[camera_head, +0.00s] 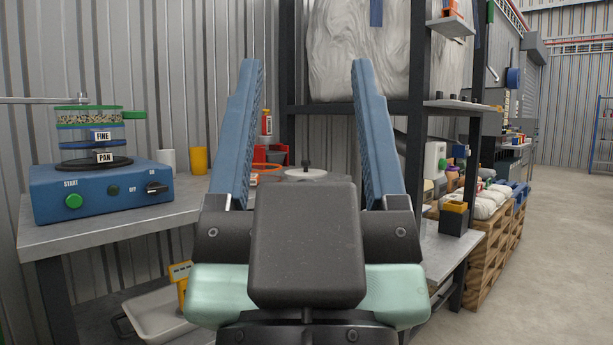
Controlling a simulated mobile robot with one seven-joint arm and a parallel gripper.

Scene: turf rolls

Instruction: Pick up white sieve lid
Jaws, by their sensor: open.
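The white sieve lid (303,173) is a pale, flat disc with a black knob on top. It lies on the grey workbench and shows between my fingers, just above the dark palm block, which hides its near edge. My gripper (307,66) fills the middle of the view, with its two blue fingers wide apart and nothing held between them. How far the lid is from the fingers I cannot tell.
A blue sieve shaker (103,193) with stacked sieves stands on the bench at left, beside a white cup (168,161) and a yellow cup (200,161). Red containers (272,156) stand behind the lid. A dark shelf frame (415,130) rises at right.

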